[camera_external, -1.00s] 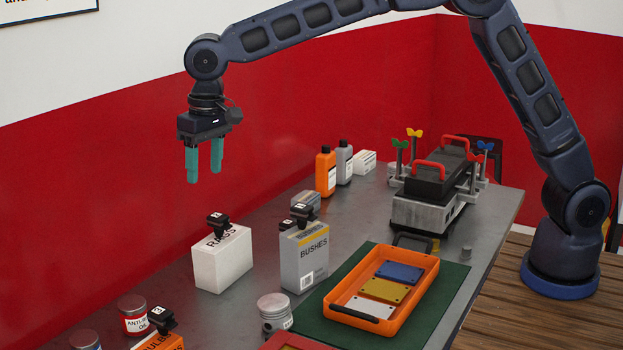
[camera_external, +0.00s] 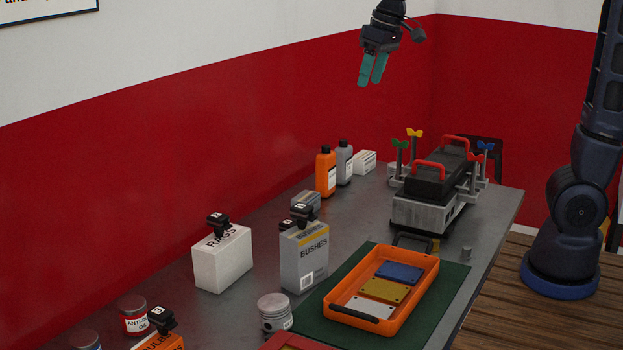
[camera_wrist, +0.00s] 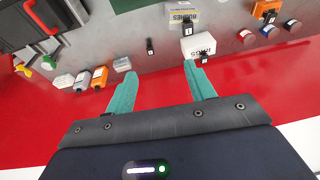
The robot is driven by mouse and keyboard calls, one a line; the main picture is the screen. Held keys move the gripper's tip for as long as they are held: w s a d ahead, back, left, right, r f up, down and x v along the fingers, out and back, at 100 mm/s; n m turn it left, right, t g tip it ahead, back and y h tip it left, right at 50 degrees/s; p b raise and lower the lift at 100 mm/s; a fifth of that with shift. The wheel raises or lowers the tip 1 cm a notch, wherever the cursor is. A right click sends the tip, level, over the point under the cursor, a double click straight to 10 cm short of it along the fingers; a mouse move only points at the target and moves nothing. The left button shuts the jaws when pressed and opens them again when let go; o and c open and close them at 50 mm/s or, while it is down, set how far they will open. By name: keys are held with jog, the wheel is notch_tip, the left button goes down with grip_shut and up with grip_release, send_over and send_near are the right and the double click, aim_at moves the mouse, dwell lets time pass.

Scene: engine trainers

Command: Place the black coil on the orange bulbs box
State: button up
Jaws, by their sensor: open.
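The orange bulbs box (camera_external: 168,342) is cut off at the bottom edge of the external view, with a black coil (camera_external: 161,319) on its top. They also show at the upper right of the wrist view, box (camera_wrist: 260,9) and coil (camera_wrist: 269,17). My gripper (camera_external: 371,82) is open, empty and high above the bench, far from the bulbs box.
An orange tray (camera_external: 410,301) with coloured plates lies on a green mat (camera_external: 448,293). An engine block (camera_external: 425,211) with red handles, bottles (camera_external: 326,172), a piston (camera_external: 274,314) and round cans (camera_external: 133,318) stand around. The air around my gripper is clear.

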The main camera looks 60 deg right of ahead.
jog(key=s+d+f, duration=0.2)
jog(key=s+d, duration=0.2)
jog(key=s, duration=0.3)
jog(key=s+d+f+t, duration=0.1)
jog(key=s+d+f, duration=0.2)
jog(key=s, duration=0.5)
jog(key=s+d+f, duration=0.2)
jog(key=s+d, duration=0.4)
jog(key=s, duration=0.1)
jog(key=shift+s+f+t+h, duration=0.15)
jog(key=shift+s+t+h, duration=0.15)
jog(key=shift+s+h, duration=0.1)
jog(key=shift+o, duration=0.3)
